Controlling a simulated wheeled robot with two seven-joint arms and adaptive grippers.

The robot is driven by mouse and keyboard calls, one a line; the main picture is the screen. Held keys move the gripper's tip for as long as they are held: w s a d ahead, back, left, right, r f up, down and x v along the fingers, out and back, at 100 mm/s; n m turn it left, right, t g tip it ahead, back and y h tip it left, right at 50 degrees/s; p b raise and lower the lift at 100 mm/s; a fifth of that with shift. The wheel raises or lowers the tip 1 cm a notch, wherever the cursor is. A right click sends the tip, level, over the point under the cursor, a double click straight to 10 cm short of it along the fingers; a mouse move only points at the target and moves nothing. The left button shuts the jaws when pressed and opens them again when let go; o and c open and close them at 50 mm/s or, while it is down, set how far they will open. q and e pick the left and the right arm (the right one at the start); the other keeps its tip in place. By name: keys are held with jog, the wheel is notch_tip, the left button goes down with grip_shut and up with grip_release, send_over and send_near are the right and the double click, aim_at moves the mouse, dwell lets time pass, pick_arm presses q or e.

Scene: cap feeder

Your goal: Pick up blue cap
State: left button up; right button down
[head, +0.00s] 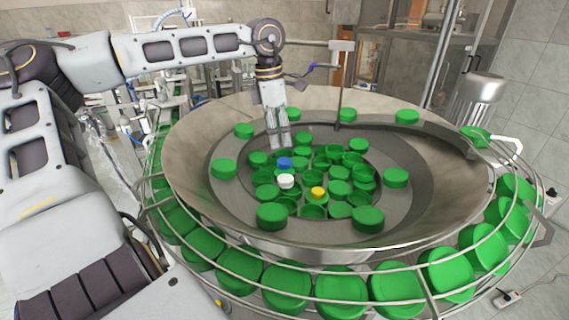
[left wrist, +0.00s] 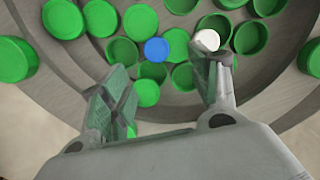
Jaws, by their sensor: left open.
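The small blue cap (head: 284,162) lies among green caps in the middle of the round metal bowl. It also shows in the left wrist view (left wrist: 156,50), beyond the fingertips and between them. My left gripper (head: 279,140) points down into the bowl, just behind the blue cap in the head view. It is open and empty, with its two fingers (left wrist: 167,92) apart in the left wrist view. A white cap (head: 286,181) lies just in front of the blue cap. In the left wrist view the white cap (left wrist: 207,40) is near the right fingertip. My right gripper is not in view.
Several green caps (head: 340,190) crowd around the blue cap, and a yellow cap (head: 318,192) lies near it. The bowl's sloping wall (head: 420,160) surrounds them. A railed track with large green caps (head: 342,292) runs around the bowl. A thin post (head: 341,85) stands behind the gripper.

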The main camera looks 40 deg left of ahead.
aim_at(284, 161)
pick_arm(q)
jog(key=shift+w+d+f, duration=0.1)
jog(key=shift+w+f, duration=0.05)
jog(key=shift+f, duration=1.45)
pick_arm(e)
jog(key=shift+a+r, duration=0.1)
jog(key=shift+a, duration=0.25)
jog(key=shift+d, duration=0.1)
pick_arm(q)
jog(key=shift+w+f, duration=0.1)
jog(key=shift+f, duration=0.3)
jog(key=shift+w+d+f+p, duration=0.1)
jog(key=shift+w+f+p, duration=0.15)
jog(key=shift+f, duration=0.2)
jog(key=shift+w+f+p, duration=0.1)
jog(key=shift+f+p, duration=0.2)
jog(key=shift+f, duration=0.15)
jog(key=shift+w+d+f, duration=0.1)
jog(key=shift+w+f, duration=0.05)
jog(key=shift+f, duration=1.1)
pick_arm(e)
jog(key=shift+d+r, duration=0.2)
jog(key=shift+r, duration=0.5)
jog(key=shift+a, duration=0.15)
